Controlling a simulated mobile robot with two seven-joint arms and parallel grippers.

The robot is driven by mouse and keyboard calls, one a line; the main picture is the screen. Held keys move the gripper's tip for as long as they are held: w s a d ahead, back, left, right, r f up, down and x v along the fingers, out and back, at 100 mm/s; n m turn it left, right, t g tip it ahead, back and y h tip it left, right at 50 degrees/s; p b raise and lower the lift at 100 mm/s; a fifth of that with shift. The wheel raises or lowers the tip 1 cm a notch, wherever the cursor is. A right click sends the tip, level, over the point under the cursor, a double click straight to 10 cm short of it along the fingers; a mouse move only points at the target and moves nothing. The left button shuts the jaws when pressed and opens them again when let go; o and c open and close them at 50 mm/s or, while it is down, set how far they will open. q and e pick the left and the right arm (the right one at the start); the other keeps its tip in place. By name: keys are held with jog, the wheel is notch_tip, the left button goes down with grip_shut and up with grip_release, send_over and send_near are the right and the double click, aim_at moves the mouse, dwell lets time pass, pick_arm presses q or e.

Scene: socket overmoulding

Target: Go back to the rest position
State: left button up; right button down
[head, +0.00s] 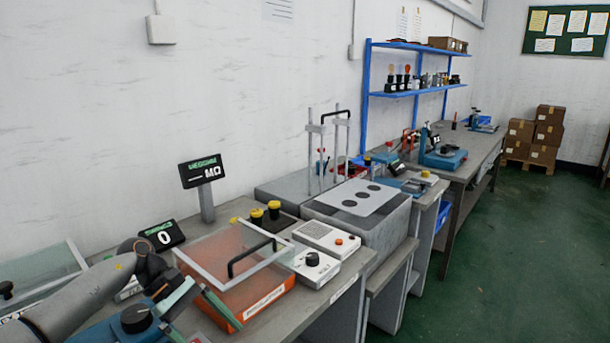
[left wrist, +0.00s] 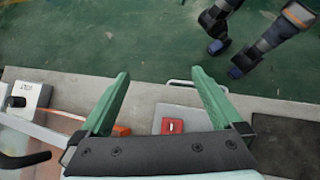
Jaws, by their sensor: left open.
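My left gripper (head: 199,288) is at the lower left of the head view, its green fingers close beside the orange box with a clear lid (head: 262,306). In the left wrist view the two fingers of the left gripper (left wrist: 160,74) stand wide apart with nothing between them. They point across the front edge of the bench (left wrist: 62,93) toward the green floor. My right gripper is not seen in either view.
A small red item (left wrist: 172,126) lies on the bench below the fingers. A grey control box with a black knob (head: 312,262) and a display reading 0 (head: 162,236) are nearby. The green floor (head: 490,260) to the right is clear.

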pick_arm(q)
jog(key=s+d+n+t+h+p, duration=0.1)
jog(key=s+d+n+t+h, duration=0.15)
jog(key=d+n+h, duration=0.4)
jog(key=s+d+n+t+h+p, duration=0.2)
jog(key=d+n+t+h, duration=0.1)
jog(key=d+n, duration=0.55)
jog(key=s+a+f+n+t+y+p, duration=0.1)
jog(key=a+f+n+t+y, duration=0.2)
jog(key=n, duration=0.7)
jog(key=s+a+f+n+t+y+p, duration=0.15)
jog(key=n+t+y, duration=0.3)
jog(key=n, duration=0.45)
jog(key=s+a+f+n+t+y, duration=0.1)
jog(key=a+f+n+t+y, duration=0.3)
jog(key=n, duration=0.6)
jog(key=s+a+f+n+g+y, duration=0.1)
jog(key=s+a+f+n, duration=0.1)
jog(key=s+f+n, duration=0.1)
jog(key=s+a+f+n+g+y+p, duration=0.1)
jog(key=s+a+f+n+g+y, duration=0.1)
jog(key=s+n, duration=0.4)
jog(key=s+a+f+n+g+y, duration=0.1)
jog(key=s+a+f+n+g, duration=0.1)
jog(key=s+f+n, duration=0.3)
jog(key=shift+s+a+p, duration=0.35)
jog(key=shift+s, duration=0.65)
